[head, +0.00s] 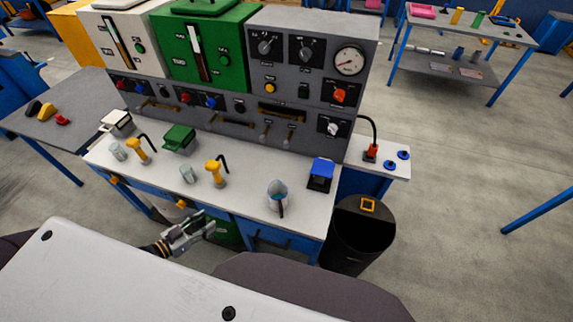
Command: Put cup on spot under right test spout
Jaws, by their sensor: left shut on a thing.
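My left gripper (203,232) is low in front of the workbench, below the counter's front edge. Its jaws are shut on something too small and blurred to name. Two clear cups stand upright on the counter, one at the left (118,151) and one near the middle (188,174), each beside a yellow-handled tool with a black hook. A pale cup or jug (277,193) with a dark handle stands at the counter's front right. I cannot tell for certain which fittings on the grey panel (310,110) are the test spouts. My right gripper is out of view.
The counter (240,205) also holds a white-topped box, a green box (180,138) and a blue box (321,174). A black bin (357,235) stands right of the bench. A white surface (110,280) fills the lower left. The counter's front middle is clear.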

